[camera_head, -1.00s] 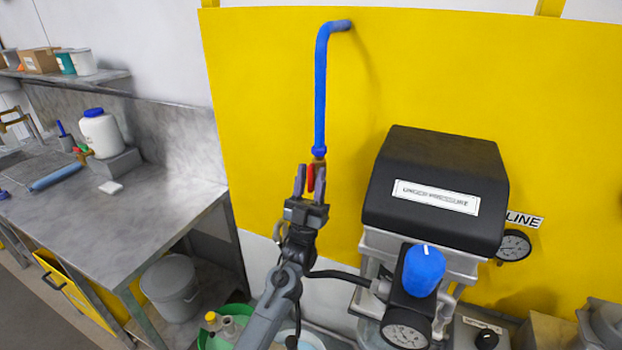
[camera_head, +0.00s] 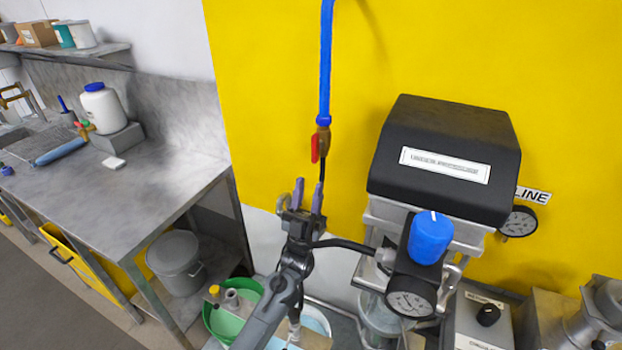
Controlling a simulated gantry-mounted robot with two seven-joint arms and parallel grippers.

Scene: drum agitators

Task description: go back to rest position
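My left gripper (camera_head: 308,196) is in the lower middle of the head view, pointing up. Its two fingers stand apart with nothing between them. Above it, apart from the fingers, a red valve handle (camera_head: 315,148) hangs on a brass valve at the lower end of a blue pipe (camera_head: 325,70). A thin dark line runs down from the valve behind the gripper. My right gripper does not show.
A black-hooded machine (camera_head: 445,160) with a blue knob (camera_head: 430,237) and gauge (camera_head: 411,304) stands close on the right, before a yellow panel (camera_head: 260,100). A metal bench (camera_head: 130,205) is at left. A green bucket (camera_head: 232,318) stands below the gripper.

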